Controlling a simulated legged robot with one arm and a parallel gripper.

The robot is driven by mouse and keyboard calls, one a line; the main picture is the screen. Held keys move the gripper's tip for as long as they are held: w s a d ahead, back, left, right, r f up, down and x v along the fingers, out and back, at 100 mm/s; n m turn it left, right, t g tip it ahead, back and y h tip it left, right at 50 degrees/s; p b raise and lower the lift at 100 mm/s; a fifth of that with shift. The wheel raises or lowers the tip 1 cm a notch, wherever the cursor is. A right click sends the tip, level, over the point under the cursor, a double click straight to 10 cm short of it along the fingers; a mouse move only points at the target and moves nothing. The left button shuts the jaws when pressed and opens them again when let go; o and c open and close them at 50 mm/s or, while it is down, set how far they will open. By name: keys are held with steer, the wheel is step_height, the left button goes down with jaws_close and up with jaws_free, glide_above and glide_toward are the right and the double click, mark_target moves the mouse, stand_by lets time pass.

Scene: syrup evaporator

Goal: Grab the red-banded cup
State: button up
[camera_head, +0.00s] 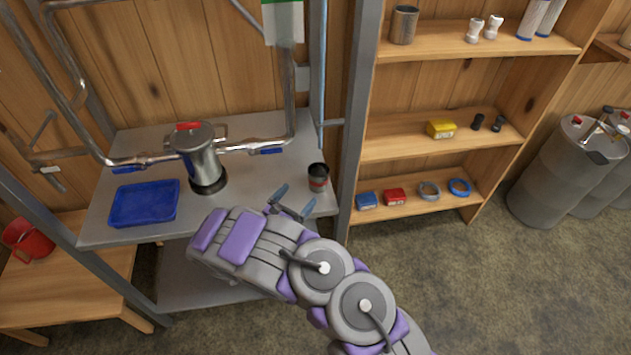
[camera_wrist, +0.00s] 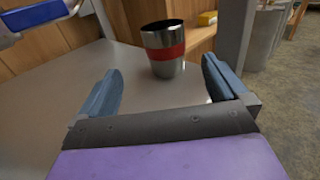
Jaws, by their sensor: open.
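The red-banded cup (camera_head: 318,178) stands upright near the right end of the metal table (camera_head: 255,185). The cup's base shows on the tabletop.
A blue tray (camera_head: 144,203) and a metal canister with a red top (camera_head: 200,158) stand left on the table. A metal post (camera_head: 353,120) rises just right of the cup. Wooden shelves (camera_head: 440,148) hold small boxes and rings. Grey drums (camera_head: 565,175) stand far right.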

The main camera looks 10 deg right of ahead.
steer(key=b, duration=0.1)
glide_toward(323, 169)
steer(key=x, duration=0.4)
steer(key=shift+s+d+f, duration=0.25)
steer(key=shift+s, duration=0.05)
steer(key=shift+w+r+b, duration=0.1)
steer(key=shift+w+b, duration=0.2)
steer(key=shift+w, duration=0.35)
steer(key=b+x, duration=0.1)
steer(key=x, duration=0.3)
steer(key=shift+r, duration=0.15)
steer(key=shift+d, duration=0.4)
steer(key=shift+a, duration=0.65)
steer(key=c, duration=0.6)
steer(key=shift+d, duration=0.5)
steer(key=c, duration=0.6)
steer(key=shift+a, duration=0.1)
